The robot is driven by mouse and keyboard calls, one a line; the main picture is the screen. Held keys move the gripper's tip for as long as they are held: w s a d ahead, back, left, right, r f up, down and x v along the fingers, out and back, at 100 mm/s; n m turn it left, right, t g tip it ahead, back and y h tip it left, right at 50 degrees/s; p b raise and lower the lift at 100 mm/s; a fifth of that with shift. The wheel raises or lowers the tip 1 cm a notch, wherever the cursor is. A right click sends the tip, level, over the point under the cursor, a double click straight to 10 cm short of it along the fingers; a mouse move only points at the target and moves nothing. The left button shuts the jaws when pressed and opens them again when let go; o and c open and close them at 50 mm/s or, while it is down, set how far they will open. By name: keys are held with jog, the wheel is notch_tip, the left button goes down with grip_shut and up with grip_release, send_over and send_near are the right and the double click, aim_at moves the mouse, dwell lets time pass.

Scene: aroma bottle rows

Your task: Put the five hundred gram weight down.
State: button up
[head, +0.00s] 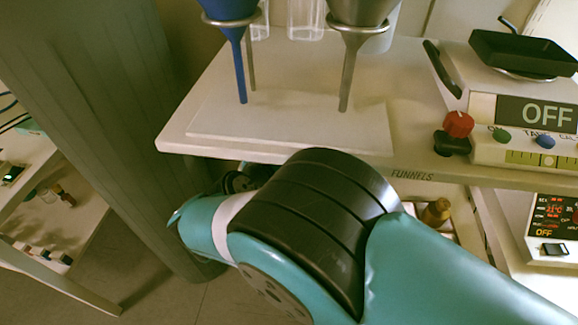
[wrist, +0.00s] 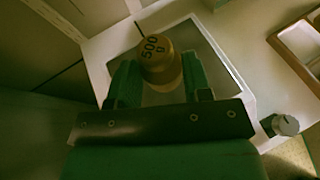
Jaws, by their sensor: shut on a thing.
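The five hundred gram weight (wrist: 158,72) is a brass knobbed cylinder marked "500 g" in the wrist view. My gripper (wrist: 160,82) is shut on it, with a dark green finger on each side. Behind and below the weight is a square, white-rimmed surface (wrist: 236,72) with a darker inside. I cannot tell whether the weight touches it. In the head view my arm hides the gripper and the held weight.
In the head view, a blue funnel (head: 238,60) and a grey funnel (head: 348,60) hang above the upper shelf. A scale (head: 530,120) reading "OFF" stands at right. A brass-coloured object (head: 437,212) shows below the shelf. A wooden-edged tray (wrist: 287,43) lies right in the wrist view.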

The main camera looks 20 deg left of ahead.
jog(key=shift+w+d, duration=0.1)
jog(key=shift+w, duration=0.5)
jog(key=f+b, duration=0.3)
jog(key=shift+w+f, duration=0.25)
jog(key=shift+f, duration=0.05)
jog(key=shift+r, duration=0.15)
jog(key=o, duration=1.3)
jog(key=shift+f, duration=0.2)
jog(key=shift+c, duration=0.2)
